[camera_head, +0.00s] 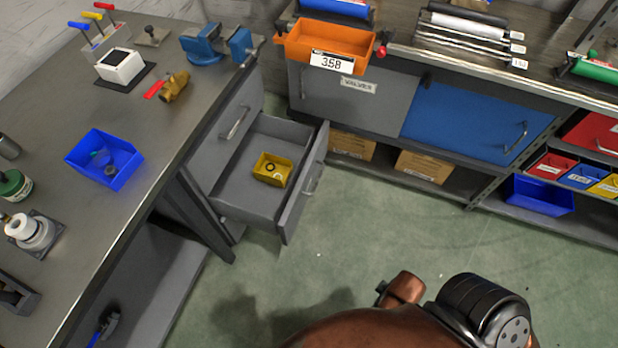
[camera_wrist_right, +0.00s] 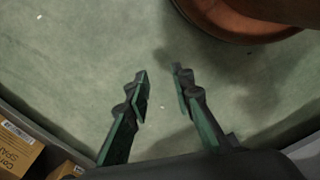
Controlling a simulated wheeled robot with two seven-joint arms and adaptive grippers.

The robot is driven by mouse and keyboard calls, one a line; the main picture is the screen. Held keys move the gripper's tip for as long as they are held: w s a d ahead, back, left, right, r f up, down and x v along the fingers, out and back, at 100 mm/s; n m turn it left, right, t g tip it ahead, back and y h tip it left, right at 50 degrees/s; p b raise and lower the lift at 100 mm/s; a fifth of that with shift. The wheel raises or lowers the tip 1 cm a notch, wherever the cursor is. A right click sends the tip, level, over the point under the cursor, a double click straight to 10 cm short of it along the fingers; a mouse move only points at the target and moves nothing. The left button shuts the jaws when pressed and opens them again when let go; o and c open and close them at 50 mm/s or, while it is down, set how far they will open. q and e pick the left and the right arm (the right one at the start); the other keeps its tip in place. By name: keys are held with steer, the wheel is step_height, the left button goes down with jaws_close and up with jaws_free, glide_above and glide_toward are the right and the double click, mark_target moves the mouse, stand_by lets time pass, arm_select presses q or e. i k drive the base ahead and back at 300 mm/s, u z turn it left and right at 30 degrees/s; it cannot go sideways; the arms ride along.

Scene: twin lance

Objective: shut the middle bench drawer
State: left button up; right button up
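The open grey bench drawer (camera_head: 245,207) is pulled far out from the bench on the left in the head view, below a closed drawer front (camera_head: 232,120). Its front panel (camera_head: 300,200) faces right and carries a metal handle (camera_head: 314,180). A yellow bin (camera_head: 272,169) with small round parts sits inside the drawer. My right gripper (camera_wrist_right: 160,75) shows in the right wrist view with its two fingers apart. It is empty, over the green floor and away from the drawer. My left gripper shows in neither view.
The bench top (camera_head: 75,215) holds a blue bin (camera_head: 105,160) and a blue vise (camera_head: 215,45). Along the back stands a cabinet with a blue sliding door (camera_head: 470,120). Cardboard boxes (camera_head: 425,166) sit low beneath it. Green floor (camera_head: 390,225) is clear right of the drawer.

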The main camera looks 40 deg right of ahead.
mark_target(237, 195)
steer(key=z, duration=1.45)
steer(key=k, duration=0.65)
steer(key=u, duration=0.35)
steer(key=i, duration=0.5)
steer(key=u, duration=1.1)
steer(key=k, duration=0.25)
steer(key=z, duration=0.9)
